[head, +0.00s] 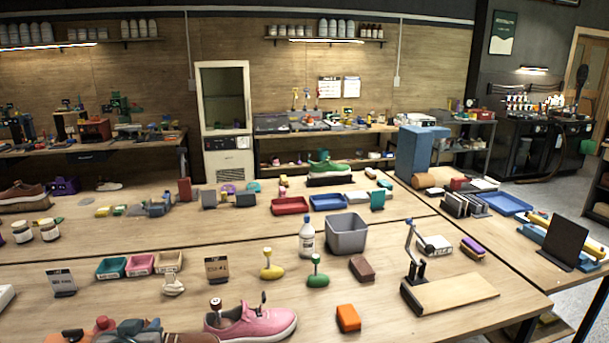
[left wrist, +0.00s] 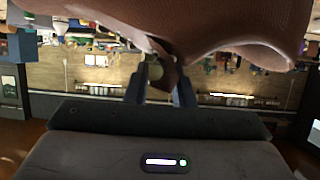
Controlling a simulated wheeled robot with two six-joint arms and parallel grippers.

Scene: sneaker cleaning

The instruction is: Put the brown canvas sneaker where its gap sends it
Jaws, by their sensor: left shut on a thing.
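My left gripper (head: 140,328) is at the bottom edge of the head view, just left of a pink sneaker (head: 262,325). In the left wrist view its two fingers (left wrist: 160,82) are closed on the edge of a large brown piece (left wrist: 90,22), which looks like the brown canvas sneaker. Only part of this sneaker shows there, and a brown sliver (head: 190,339) shows at the head view's bottom edge. Its sole and any gap cannot be made out. Another reddish-brown shoe (head: 22,191) rests at the far left. My right gripper is not in view.
Small teal (head: 111,267), pink (head: 141,263) and tan (head: 168,262) bins stand behind the gripper, near two upright cards (head: 61,282) (head: 217,269). A grey tub (head: 346,235), a white bottle (head: 307,238) and an orange block (head: 348,318) stand to the right.

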